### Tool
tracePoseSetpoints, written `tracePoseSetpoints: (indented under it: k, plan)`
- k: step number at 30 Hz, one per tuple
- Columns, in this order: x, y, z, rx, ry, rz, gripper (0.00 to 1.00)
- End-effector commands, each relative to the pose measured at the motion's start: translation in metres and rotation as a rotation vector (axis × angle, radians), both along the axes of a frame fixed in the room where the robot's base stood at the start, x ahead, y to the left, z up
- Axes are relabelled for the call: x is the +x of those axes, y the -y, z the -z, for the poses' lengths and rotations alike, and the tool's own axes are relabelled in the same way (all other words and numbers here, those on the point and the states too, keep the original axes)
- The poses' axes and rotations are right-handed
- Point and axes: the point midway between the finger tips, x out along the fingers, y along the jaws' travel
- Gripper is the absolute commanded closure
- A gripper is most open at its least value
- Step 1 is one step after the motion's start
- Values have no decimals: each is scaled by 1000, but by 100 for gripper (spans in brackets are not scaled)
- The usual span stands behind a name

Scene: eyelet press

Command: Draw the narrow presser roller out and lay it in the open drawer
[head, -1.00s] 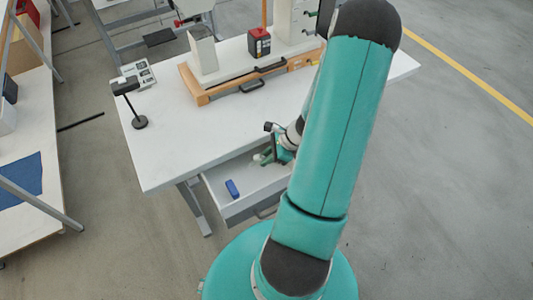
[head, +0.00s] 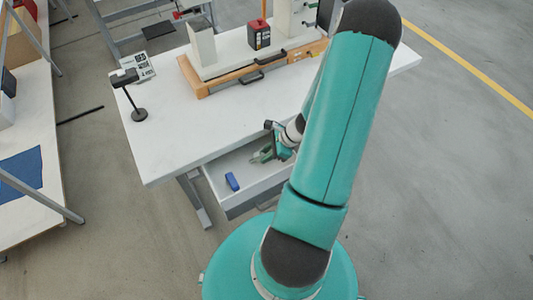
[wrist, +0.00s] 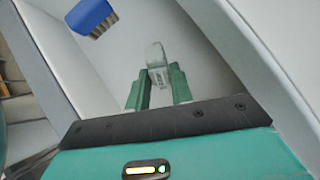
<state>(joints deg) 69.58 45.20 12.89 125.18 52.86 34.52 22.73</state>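My gripper (wrist: 158,86) reaches down into the open drawer (head: 248,202) under the white table's front edge. In the wrist view a small pale grey roller (wrist: 155,56) stands between the two green fingers, its far end reaching past the fingertips. No clear gap shows on either side of it, so the gripper looks shut on it. The drawer floor lies behind it; whether the roller touches the floor I cannot tell. In the head view my gripper (head: 262,156) is over the drawer's inside, partly hidden by my arm, and the roller is too small to make out.
A blue brush-like block (head: 232,181) lies in the drawer to the left; it also shows in the wrist view (wrist: 91,17). A press on a wooden-edged base (head: 205,92), a red and black box (head: 259,34) and a black lamp (head: 138,113) stand on the table (head: 180,140).

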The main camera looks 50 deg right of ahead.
Motion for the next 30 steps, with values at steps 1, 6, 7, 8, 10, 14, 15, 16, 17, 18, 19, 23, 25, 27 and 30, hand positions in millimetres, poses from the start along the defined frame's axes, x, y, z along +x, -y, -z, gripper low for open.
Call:
tracePoseSetpoints:
  k: [1, 6, 7, 8, 10, 14, 15, 16, 17, 18, 19, 23, 25, 27, 30]
  plan:
    - [0, 0, 0, 0, 0, 0, 67]
    - [0, 0, 0, 0, 0, 0, 55]
    - [0, 0, 0, 0, 0, 0, 55]
    - [0, 0, 0, 0, 0, 0, 55]
    - [0, 0, 0, 0, 0, 0, 55]
    - [-2, 2, -3, -2, 0, 0, 55]
    - [-3, 4, -6, -3, 0, -1, 55]
    - [-4, 6, -9, -4, 0, 0, 55]
    - [-6, 8, -12, -4, 0, 0, 55]
    - [-8, 10, -17, -4, 0, 1, 55]
    - [-11, 13, -21, -5, 0, 2, 55]
    - [-22, 26, -44, -6, 1, 1, 55]
    - [-29, 33, -56, -7, 2, 1, 55]
    - [-36, 40, -69, -5, 1, 2, 55]
    - [-44, 50, -85, -6, 1, 1, 55]
